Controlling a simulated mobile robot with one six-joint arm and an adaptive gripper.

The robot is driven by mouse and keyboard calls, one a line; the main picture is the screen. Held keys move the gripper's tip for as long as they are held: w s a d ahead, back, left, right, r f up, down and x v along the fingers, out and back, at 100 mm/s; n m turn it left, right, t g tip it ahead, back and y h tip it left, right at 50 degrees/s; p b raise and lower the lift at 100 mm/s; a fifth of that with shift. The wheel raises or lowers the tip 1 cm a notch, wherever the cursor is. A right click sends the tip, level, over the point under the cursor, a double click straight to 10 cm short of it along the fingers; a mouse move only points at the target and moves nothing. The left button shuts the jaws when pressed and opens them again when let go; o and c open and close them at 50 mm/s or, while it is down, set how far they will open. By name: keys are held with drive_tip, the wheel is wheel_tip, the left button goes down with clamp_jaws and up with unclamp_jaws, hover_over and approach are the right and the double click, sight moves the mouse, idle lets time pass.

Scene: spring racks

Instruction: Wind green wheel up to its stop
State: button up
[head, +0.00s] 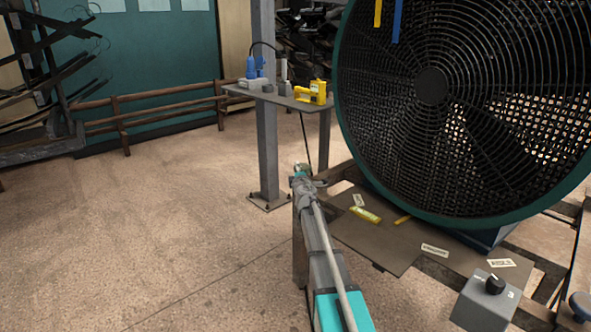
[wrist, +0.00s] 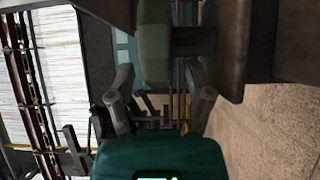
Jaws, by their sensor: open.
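In the wrist view a dull green rounded part (wrist: 155,45), which looks like the green wheel seen edge-on, sits on a dark shaft (wrist: 193,41) that runs right to a brown block. My gripper (wrist: 159,72) is open, with one finger to each side of the green part's lower end. I cannot tell whether either finger touches it. In the head view my arm reaches forward and my gripper (head: 301,173) is small, beside the near edge of a brown bench. The wheel cannot be made out clearly there, and its turn position does not show.
A large caged fan (head: 430,85) with a teal rim stands to the right of my arm. The brown bench (head: 375,240) carries labels and a yellow tool. A grey box with a black knob (head: 494,284) is near right. A small shelf (head: 275,98) stands behind. The floor at left is clear.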

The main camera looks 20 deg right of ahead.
drive_tip(key=shift+x, duration=1.45)
clamp_jaws()
